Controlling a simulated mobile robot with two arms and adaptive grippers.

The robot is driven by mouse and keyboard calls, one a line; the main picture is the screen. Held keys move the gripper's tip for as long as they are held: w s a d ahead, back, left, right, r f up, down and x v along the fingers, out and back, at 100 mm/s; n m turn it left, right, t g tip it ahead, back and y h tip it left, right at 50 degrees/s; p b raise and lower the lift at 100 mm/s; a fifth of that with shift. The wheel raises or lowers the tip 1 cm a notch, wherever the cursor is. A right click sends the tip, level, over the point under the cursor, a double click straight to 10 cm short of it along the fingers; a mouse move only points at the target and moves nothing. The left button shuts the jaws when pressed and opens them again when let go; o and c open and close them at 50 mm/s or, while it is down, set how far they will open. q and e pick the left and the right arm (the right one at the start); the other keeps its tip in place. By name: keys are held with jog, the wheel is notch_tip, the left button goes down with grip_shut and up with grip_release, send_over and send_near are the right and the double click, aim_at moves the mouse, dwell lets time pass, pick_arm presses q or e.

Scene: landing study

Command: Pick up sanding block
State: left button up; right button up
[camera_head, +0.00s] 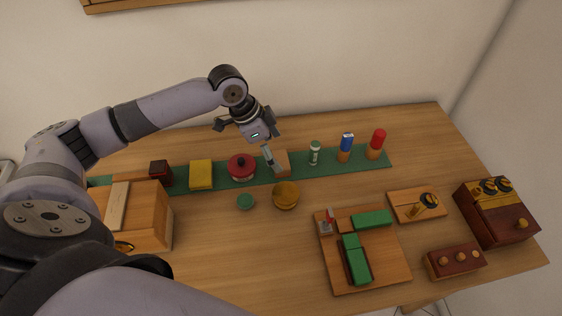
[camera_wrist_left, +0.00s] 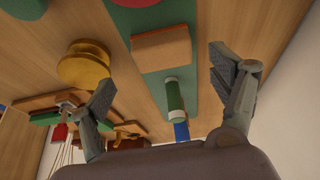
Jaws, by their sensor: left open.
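The sanding block, which I take to be the tan and orange-brown block (camera_head: 283,163), lies on the long green mat (camera_head: 222,178) between a red lidded pot and a green-and-white bottle. In the left wrist view the block (camera_wrist_left: 161,48) shows above the space between the fingers, with nothing gripping it. My left gripper (camera_head: 268,152) is open and empty, above and just beside the block in the head view; its finger partly overlaps the block's left edge. In the wrist view the two fingertips (camera_wrist_left: 163,80) are wide apart. My right gripper is not in view.
The red pot (camera_head: 242,167) and green-and-white bottle (camera_head: 315,153) flank the block. A yellow block (camera_head: 201,174), blue cylinder (camera_head: 346,147) and red cylinder (camera_head: 376,144) share the mat. A yellow round piece (camera_head: 286,195) lies in front. A wooden box (camera_head: 150,225) stands left.

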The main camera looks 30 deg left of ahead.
aim_at(281, 159)
pick_arm(q)
jog(key=shift+w+x, duration=0.2)
jog(key=shift+x, duration=2.5)
jog(key=shift+a, duration=0.15)
jog(key=shift+c, duration=0.3)
jog(key=c, duration=1.2)
jog(key=shift+r, duration=0.1)
notch_tip(281, 159, up, 20)
jog(key=shift+p, duration=0.3)
